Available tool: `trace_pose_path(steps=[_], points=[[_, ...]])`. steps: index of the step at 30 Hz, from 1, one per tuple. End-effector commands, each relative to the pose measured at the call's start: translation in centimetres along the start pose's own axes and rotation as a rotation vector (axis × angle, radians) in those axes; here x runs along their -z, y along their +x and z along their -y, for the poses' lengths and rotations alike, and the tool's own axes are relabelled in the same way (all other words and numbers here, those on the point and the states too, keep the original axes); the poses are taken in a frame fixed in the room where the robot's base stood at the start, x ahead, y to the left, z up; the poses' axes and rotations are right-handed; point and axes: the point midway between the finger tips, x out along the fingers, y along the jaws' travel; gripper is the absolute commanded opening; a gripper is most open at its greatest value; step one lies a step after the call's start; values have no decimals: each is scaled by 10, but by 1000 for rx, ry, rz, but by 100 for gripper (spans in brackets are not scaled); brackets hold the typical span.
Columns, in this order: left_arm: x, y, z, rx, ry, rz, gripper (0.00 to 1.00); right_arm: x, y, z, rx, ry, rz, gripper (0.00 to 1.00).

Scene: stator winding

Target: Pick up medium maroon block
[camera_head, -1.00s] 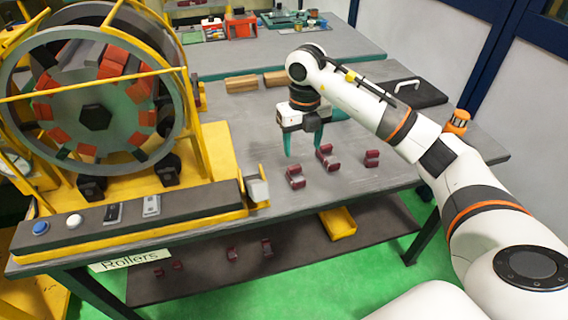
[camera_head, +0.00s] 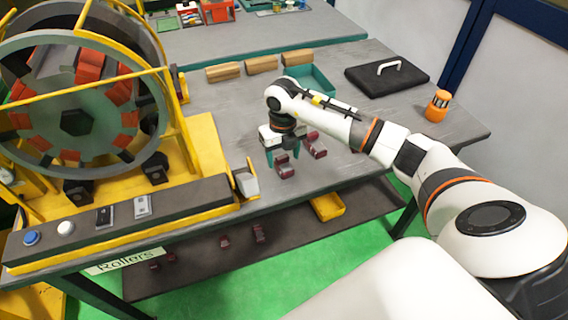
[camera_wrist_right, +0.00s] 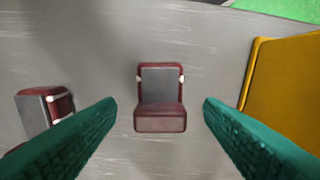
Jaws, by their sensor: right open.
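A maroon block (camera_head: 284,166) with a grey inset sits on the grey table near its front edge. In the right wrist view this maroon block (camera_wrist_right: 160,118) lies centred between the green fingers of my right gripper (camera_wrist_right: 160,104), apart from both. The right gripper (camera_head: 283,157) is open and empty, pointing down over the block in the head view. A second maroon block (camera_head: 315,145) stands just right of the gripper. Another maroon block (camera_wrist_right: 45,108) shows at the left of the wrist view, partly behind a finger. My left gripper is not in view.
The yellow stator machine (camera_head: 208,150) stands left of the gripper. Wooden blocks (camera_head: 261,64), a teal tray (camera_head: 318,88), a black case (camera_head: 386,76) and an orange-capped item (camera_head: 437,106) lie farther back. More maroon pieces (camera_head: 259,233) sit on the lower shelf.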

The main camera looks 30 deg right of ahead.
Motion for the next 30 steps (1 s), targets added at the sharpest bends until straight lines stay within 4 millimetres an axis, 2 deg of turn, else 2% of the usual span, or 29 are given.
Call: trace_pose_path(steps=[4, 12, 23, 30], points=[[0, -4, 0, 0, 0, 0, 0, 0, 14, 0, 0, 1, 0, 62], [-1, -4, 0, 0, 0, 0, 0, 0, 17, 0, 0, 0, -1, 60], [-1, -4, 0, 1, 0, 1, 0, 0, 17, 0, 0, 0, -2, 1], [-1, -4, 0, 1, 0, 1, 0, 1, 15, 0, 0, 1, -4, 0]])
